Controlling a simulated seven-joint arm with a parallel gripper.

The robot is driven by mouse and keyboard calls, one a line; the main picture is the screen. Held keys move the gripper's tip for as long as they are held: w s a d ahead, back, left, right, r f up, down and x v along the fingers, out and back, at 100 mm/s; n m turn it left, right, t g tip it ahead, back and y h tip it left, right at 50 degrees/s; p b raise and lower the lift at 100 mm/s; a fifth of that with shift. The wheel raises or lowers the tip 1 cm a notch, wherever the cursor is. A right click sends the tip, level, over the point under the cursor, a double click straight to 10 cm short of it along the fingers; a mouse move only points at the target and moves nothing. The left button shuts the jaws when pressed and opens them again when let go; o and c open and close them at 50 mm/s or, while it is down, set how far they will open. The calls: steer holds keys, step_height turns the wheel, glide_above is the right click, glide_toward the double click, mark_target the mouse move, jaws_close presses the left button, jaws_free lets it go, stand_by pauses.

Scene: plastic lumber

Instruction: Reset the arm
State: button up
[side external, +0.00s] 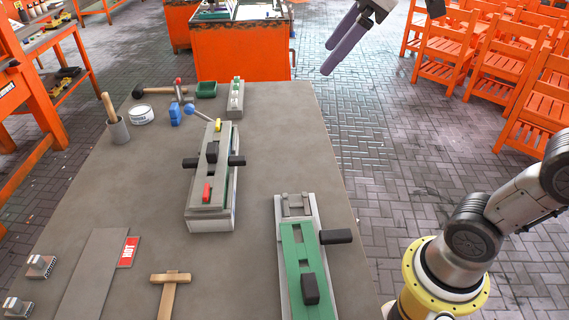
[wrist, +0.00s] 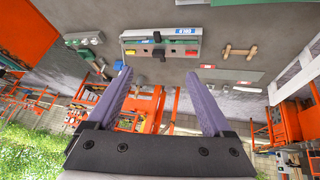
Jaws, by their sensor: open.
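My gripper (side external: 343,43) is at the top of the side view, raised above the floor beyond the right side of the table. Its two purple-grey fingers are apart with nothing between them. The wrist view shows the same open gripper (wrist: 160,105), its fingers spread and empty. The grey worktable (side external: 265,160) lies to its lower left in the side view, and the gripper touches nothing. Part of my arm shows at the lower right of the side view, and its upper links are out of frame.
On the table are a grey fixture (side external: 198,190) with black handles, a green-topped fixture (side external: 295,250), a wooden hammer-like tool (side external: 170,285), a white tin (side external: 141,114) and a small green tray (side external: 206,89). Orange chairs (side external: 480,60) stand at the right. An orange cabinet (side external: 240,55) stands behind the table.

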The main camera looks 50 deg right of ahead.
steer(key=s+d+f+m+h, duration=0.1)
steer(key=s+f+m, duration=0.5)
steer(key=s+f, duration=0.8)
step_height(320, 180, down, 2)
steer(key=shift+d+g+h, duration=0.3)
steer(key=shift+d, duration=0.3)
